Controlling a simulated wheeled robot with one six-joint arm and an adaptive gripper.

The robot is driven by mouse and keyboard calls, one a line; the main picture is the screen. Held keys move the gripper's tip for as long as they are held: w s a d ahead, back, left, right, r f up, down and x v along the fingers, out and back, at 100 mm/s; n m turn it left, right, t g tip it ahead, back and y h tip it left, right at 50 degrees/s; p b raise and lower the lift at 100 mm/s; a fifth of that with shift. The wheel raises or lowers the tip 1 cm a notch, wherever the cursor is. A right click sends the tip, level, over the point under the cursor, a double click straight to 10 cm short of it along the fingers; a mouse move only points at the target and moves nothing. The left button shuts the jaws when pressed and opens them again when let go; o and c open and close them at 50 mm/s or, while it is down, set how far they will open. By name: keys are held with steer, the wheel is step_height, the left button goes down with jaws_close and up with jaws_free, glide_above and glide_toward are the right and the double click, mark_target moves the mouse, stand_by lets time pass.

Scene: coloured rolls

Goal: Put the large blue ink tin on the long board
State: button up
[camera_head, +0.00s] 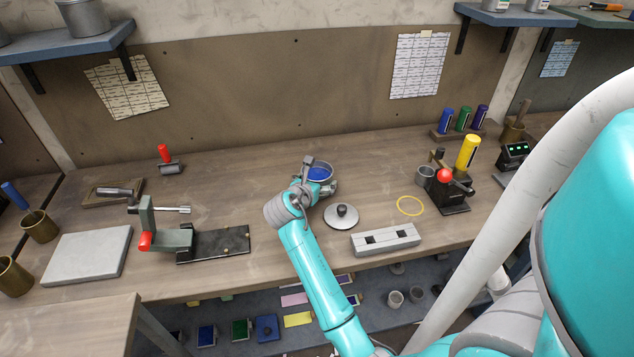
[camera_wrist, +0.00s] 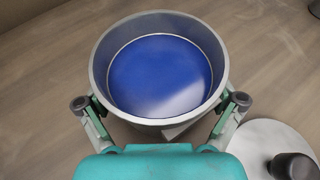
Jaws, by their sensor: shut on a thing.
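The large blue ink tin (camera_head: 320,172) is a round grey tin with blue ink inside, at the middle of the bench. In the wrist view the tin (camera_wrist: 160,75) is upright and fills the space between my fingers. My gripper (camera_head: 313,184) is shut on its sides, and my gripper (camera_wrist: 160,103) shows a finger at each side of the tin. I cannot tell whether the tin's base touches the bench. No thing is clearly marked as the long board; a pale flat slab (camera_head: 87,256) lies at the left and a brown board (camera_head: 112,192) lies behind it.
A round lid with a dark knob (camera_head: 341,216) lies close to the tin. A grey block with two square holes (camera_head: 386,239) is right of it. A red-handled press (camera_head: 165,237) stands left. A yellow ring (camera_head: 410,206) and a black device (camera_head: 449,191) are right.

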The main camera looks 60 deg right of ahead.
mark_target(317, 176)
step_height(317, 176, up, 10)
stand_by(0.5)
